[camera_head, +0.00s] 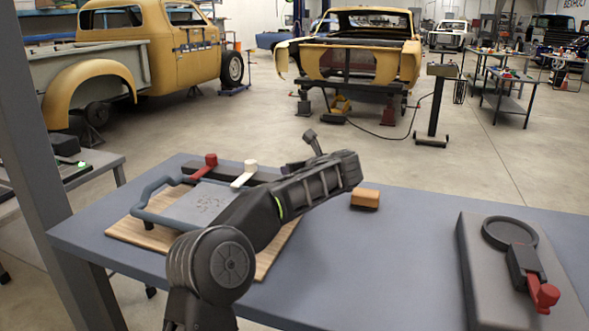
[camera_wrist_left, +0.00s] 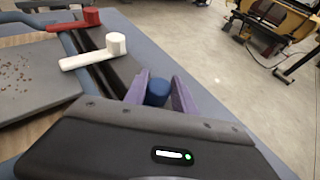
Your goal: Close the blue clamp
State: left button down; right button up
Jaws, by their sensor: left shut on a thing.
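The blue clamp's round knob (camera_wrist_left: 157,92) stands between the two purple fingers of my left gripper (camera_wrist_left: 159,84) in the left wrist view. The gripper is shut on this knob. In the head view my left gripper (camera_head: 293,167) is at the right end of the fixture, largely behind my own arm, and the blue clamp is hidden or cannot be made out. A white clamp handle (camera_head: 245,173) and a red clamp handle (camera_head: 205,166) stand left of it along the dark bar. Both show in the wrist view, white (camera_wrist_left: 95,51) and red (camera_wrist_left: 77,20). My right gripper is out of view.
A grey plate (camera_head: 195,205) with a blue-grey handle lies on a wooden board (camera_head: 125,230) on the blue table (camera_head: 350,260). An orange block (camera_head: 365,198) sits right of my arm. A grey base (camera_head: 478,265) with a ring and red-tipped clamp is at far right.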

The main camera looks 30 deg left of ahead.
pick_arm(q)
jog(key=c, duration=1)
grip_release()
jog(key=shift+v, duration=3.85)
